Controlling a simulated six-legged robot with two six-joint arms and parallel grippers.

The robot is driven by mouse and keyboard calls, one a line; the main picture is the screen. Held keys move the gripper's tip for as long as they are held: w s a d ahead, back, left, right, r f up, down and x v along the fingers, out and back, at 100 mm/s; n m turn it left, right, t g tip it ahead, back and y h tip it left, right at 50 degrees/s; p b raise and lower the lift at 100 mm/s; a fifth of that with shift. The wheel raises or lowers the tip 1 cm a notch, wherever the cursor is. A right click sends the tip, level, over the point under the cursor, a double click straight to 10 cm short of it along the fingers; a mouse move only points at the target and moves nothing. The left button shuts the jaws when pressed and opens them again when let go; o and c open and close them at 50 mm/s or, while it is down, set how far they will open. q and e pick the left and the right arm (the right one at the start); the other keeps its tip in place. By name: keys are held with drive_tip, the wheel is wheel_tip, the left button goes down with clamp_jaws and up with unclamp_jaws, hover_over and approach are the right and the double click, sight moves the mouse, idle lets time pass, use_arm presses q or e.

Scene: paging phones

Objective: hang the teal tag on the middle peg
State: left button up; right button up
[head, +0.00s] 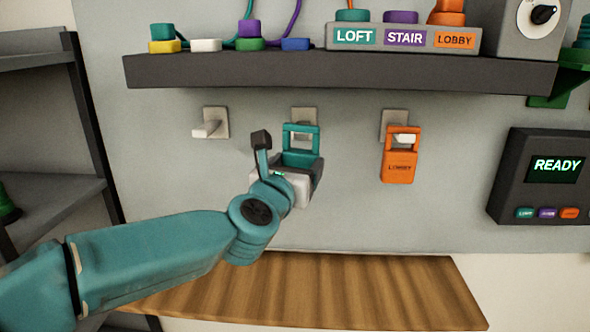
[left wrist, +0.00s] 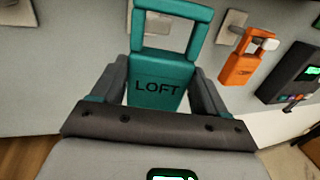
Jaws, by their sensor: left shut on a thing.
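The teal tag (head: 301,139) has a square loop on top, and the left wrist view shows it reads LOFT (left wrist: 157,88). My left gripper (head: 302,165) is shut on its lower body and holds it upright in front of the middle peg (head: 304,114). The peg's plate shows behind the loop. The peg's tip is largely hidden, so I cannot tell whether the loop is around it. The left peg (head: 208,127) is bare. An orange LOBBY tag (head: 399,166) hangs on the right peg (head: 404,137). My right gripper is not in view.
A dark shelf (head: 340,75) runs above the pegs, with a LOFT, STAIR, LOBBY block (head: 404,38) and colored plugs. A dark panel (head: 545,180) reading READY is at right. A wooden ledge (head: 310,290) lies below. The wall between the pegs is clear.

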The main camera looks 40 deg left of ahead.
use_arm(q)
drive_tip(key=shift+w+a, duration=0.15)
drive_tip(key=shift+w, duration=0.25)
drive_tip(key=shift+w+a, duration=0.45)
drive_tip(key=shift+a, duration=0.05)
drive_tip(key=shift+x, duration=0.95)
drive_tip(key=shift+w+a+f+b, duration=0.3)
drive_tip(key=shift+w+a+b, duration=0.15)
drive_tip(key=shift+w, duration=0.1)
drive_tip(key=shift+w+a+f+b, duration=0.35)
drive_tip(key=shift+w+a, duration=0.1)
drive_tip(key=shift+w, duration=0.15)
